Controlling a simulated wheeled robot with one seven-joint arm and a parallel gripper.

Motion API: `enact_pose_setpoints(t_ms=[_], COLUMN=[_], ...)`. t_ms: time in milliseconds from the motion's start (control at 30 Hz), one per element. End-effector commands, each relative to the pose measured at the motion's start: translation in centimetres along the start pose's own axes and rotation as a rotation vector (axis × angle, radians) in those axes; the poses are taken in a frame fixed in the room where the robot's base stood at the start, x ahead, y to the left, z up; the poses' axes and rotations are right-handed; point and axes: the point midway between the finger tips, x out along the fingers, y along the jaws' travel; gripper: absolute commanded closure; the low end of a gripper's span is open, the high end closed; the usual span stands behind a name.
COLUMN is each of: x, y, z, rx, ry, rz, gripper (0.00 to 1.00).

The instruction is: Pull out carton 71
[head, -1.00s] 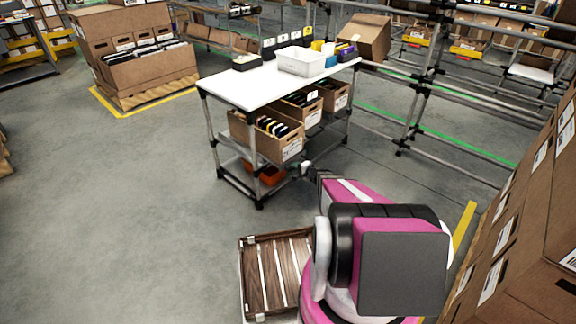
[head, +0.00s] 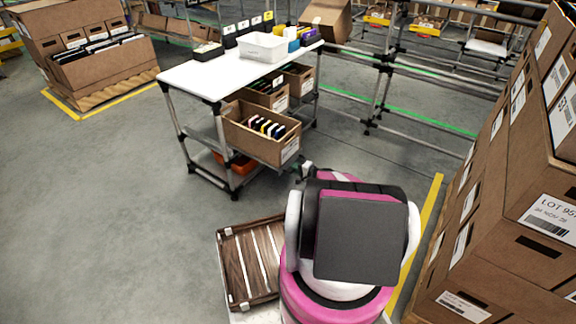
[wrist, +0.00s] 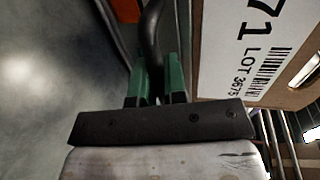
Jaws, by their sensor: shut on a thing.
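Carton 71 (head: 250,143) is a brown open-topped box with several dark and coloured items in it. It is tilted on the shelf below the white table top and juts out past the cartons beside it. Its white label (wrist: 243,50) reads 71, LOT 3675 in the wrist view. My gripper (wrist: 154,70) has green fingers, closed around a dark curved piece beside the label, on the carton's front side. The exact contact is partly hidden by the fingers. In the head view my gripper (head: 302,169) is small, at the carton's lower front corner.
The white-topped rack (head: 190,80) carries a white bin (head: 263,47) and small containers. Two more cartons (head: 266,93) stand behind carton 71. An orange bin (head: 236,163) sits on the low shelf. Stacked cartons (head: 500,245) crowd the right.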

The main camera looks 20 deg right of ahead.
Motion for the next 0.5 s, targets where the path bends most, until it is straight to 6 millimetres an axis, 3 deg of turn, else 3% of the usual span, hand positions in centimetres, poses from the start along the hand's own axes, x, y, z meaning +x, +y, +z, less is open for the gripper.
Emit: enact_pose_setpoints(t_ms=[200, 500], x=[-2.1, -3.0], y=[0.5, 0.7], z=[0.0, 0.0], rx=[0.0, 0.0], ry=[0.001, -0.001], rz=[0.002, 0.001], gripper=[1.0, 1.0])
